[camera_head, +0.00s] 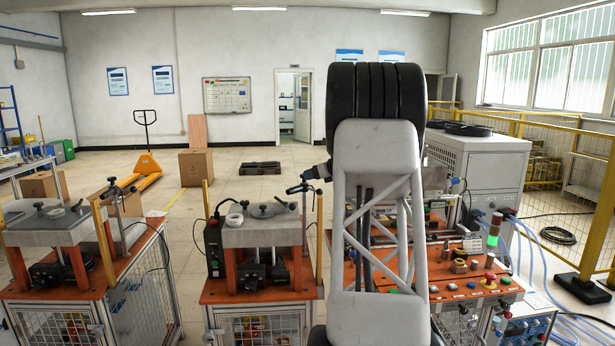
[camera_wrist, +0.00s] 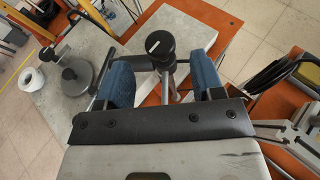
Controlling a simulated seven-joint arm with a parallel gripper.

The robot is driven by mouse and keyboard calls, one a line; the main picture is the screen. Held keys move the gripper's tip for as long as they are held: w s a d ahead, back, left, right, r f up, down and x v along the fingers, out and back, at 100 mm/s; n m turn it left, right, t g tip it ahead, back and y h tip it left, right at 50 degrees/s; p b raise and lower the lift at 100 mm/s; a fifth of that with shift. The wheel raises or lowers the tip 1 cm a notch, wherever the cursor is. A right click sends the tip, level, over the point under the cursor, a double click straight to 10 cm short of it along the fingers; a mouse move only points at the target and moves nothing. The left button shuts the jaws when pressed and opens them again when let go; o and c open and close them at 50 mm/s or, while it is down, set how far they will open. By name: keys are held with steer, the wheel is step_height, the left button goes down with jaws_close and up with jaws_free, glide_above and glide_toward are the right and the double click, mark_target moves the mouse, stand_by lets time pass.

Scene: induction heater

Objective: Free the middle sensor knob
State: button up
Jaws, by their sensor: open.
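In the wrist view a black cylindrical knob (camera_wrist: 160,45) with a small white mark on top sits on a clamp with metal rods. My gripper (camera_wrist: 164,80) is open, with one blue-padded finger on each side of the clamp. The knob shows between and slightly beyond the fingertips, and I cannot tell whether either pad touches it. In the head view the middle station's sensor post and clamp (camera_head: 303,188) stand at the right edge of its grey plate (camera_head: 262,235). My own arm hides most of my gripper there.
The plate carries a white ring (camera_wrist: 32,78) and a grey disc with a knob (camera_wrist: 77,75). A similar station (camera_head: 50,230) stands at the left. An orange control bench (camera_head: 460,285) with buttons and a signal lamp (camera_head: 494,230) stands at the right. Open floor lies behind.

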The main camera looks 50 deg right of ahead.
steer(key=shift+x, duration=1.8)
steer(key=shift+c, duration=0.3)
steer(key=c, duration=0.8)
